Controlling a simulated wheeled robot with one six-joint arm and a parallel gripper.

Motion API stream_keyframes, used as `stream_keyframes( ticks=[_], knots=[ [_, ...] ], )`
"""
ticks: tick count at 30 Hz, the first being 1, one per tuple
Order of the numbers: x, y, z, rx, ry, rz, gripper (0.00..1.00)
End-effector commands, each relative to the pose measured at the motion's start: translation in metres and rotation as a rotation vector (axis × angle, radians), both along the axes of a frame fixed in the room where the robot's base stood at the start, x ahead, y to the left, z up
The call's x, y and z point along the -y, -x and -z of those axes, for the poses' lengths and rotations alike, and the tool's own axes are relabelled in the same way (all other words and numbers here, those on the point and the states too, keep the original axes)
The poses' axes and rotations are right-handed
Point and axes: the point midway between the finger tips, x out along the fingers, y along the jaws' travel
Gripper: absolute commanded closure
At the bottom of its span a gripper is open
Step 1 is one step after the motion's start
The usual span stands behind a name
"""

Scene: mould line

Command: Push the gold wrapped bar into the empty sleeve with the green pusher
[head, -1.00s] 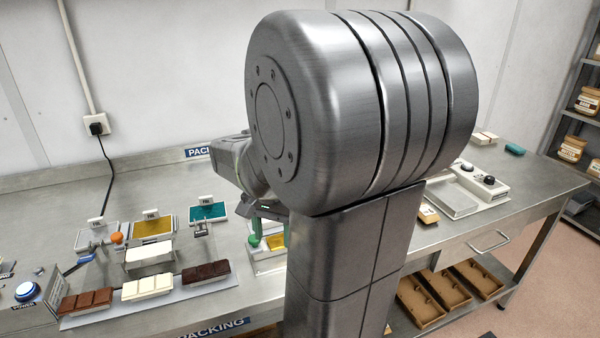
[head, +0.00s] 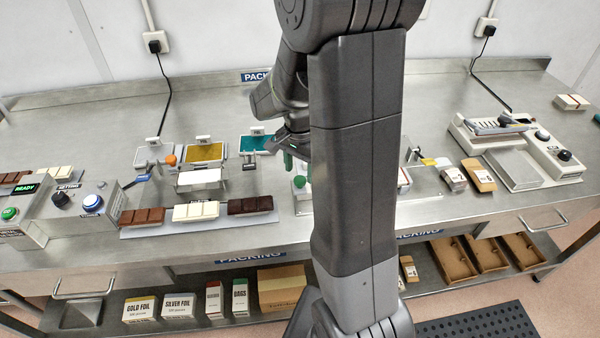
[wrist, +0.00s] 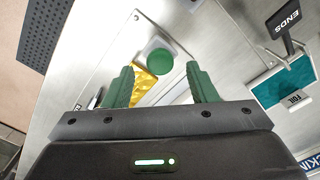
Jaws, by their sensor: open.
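The green pusher's round knob (wrist: 160,62) sits on a white block and shows between my fingertips in the wrist view. My gripper (wrist: 160,67) is open, with one green finger on each side of the knob; I cannot tell whether either touches it. In the head view my gripper (head: 298,167) is just above the knob (head: 299,181). The gold wrapped bar (wrist: 146,83) lies beside the pusher block, partly hidden by a finger and the gripper body. My arm hides it in the head view. I cannot make out the empty sleeve clearly.
A teal foil tray (head: 256,144) and a gold foil tray (head: 204,152) stand left of my gripper. Dark, white and milk chocolate bars lie in front. Two wrapped packs (head: 478,175) and a white machine (head: 515,150) stand to the right.

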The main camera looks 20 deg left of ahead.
Motion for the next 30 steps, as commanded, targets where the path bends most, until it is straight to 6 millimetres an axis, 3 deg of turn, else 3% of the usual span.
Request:
stream_keyframes(
  ticks=[6, 17, 25, 30],
  knots=[
    [0.0, 0.0, 0.022, -0.001, 0.002, 0.0, 0.48],
    [0.0, 0.0, 0.027, 0.001, -0.001, 0.0, 0.48],
    [0.0, 0.0, 0.026, 0.001, -0.001, 0.0, 0.97],
    [0.001, -0.001, 0.026, 0.001, -0.001, 0.0, 1.0]
  ],
)
